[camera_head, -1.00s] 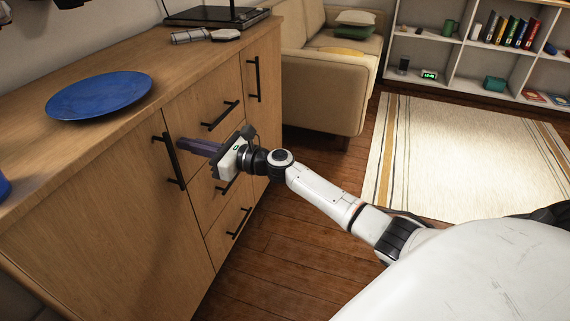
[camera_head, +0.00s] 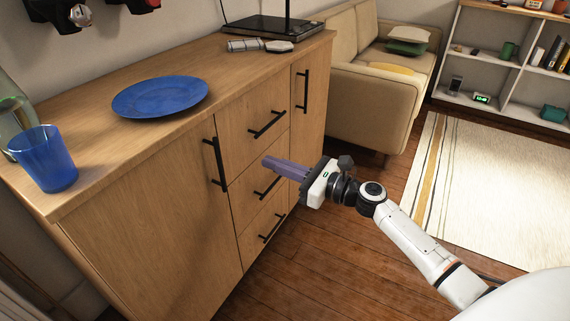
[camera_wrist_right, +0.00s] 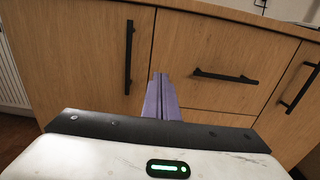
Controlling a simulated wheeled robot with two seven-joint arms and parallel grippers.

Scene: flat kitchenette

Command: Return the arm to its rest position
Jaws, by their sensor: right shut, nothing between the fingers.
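My right arm comes in from the lower right in the head view. Its gripper (camera_head: 268,162) has purple-grey fingers pointing left toward the wooden cabinet's drawers. The fingers are together with nothing between them, and they also show shut in the right wrist view (camera_wrist_right: 160,78). In the head view the fingertips overlap the middle of the drawer fronts; I cannot tell the exact gap. My left gripper is not in view.
The wooden cabinet (camera_head: 130,225) has black bar handles sticking out. On its top are a blue plate (camera_head: 160,96), a blue cup (camera_head: 45,160) and a black laptop-like slab (camera_head: 268,27). A sofa (camera_head: 365,100), a rug (camera_head: 490,200) and a shelf (camera_head: 505,60) stand beyond. Wood floor lies open between.

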